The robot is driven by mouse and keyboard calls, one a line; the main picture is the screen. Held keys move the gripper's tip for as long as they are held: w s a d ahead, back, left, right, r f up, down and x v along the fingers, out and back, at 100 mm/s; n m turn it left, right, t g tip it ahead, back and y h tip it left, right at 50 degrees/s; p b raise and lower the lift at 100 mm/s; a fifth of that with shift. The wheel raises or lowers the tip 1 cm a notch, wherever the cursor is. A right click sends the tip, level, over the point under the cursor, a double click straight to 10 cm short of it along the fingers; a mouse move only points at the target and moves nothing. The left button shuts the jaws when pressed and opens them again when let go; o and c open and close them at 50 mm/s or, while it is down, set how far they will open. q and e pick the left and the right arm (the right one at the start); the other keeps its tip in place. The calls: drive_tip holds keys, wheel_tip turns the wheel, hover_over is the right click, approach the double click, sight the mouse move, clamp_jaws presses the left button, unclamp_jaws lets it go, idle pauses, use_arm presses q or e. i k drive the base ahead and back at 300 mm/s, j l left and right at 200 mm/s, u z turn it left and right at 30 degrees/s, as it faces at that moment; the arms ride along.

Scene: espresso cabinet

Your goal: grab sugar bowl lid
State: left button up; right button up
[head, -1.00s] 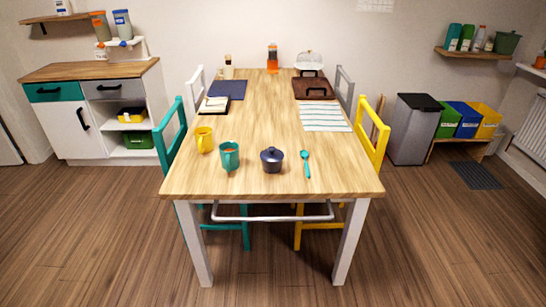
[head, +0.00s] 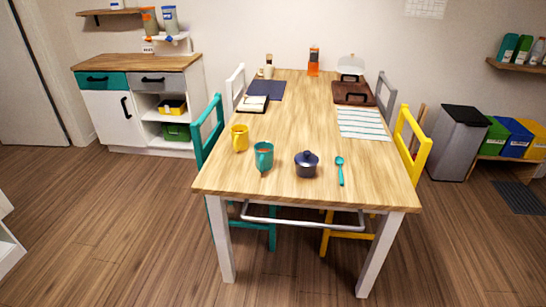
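The dark blue sugar bowl (head: 306,169) stands upright near the front edge of the wooden table. Its lid (head: 307,157), dark blue with a small knob on top, sits on the bowl. Neither of my grippers shows in the head view, so nothing is seen touching the bowl or the lid.
A teal mug (head: 264,157) stands just left of the bowl, with a yellow mug (head: 240,139) behind it. A teal spoon (head: 340,172) lies to the right. Chairs flank the wooden table (head: 290,115). The floor in front is clear.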

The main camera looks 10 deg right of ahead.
sight(306, 159)
drive_tip(key=i+l+u, duration=0.15)
drive_tip(key=l+u, duration=0.3)
drive_tip(key=l, duration=0.45)
drive_tip(key=l+u, duration=0.45)
drive_tip(key=l, duration=0.45)
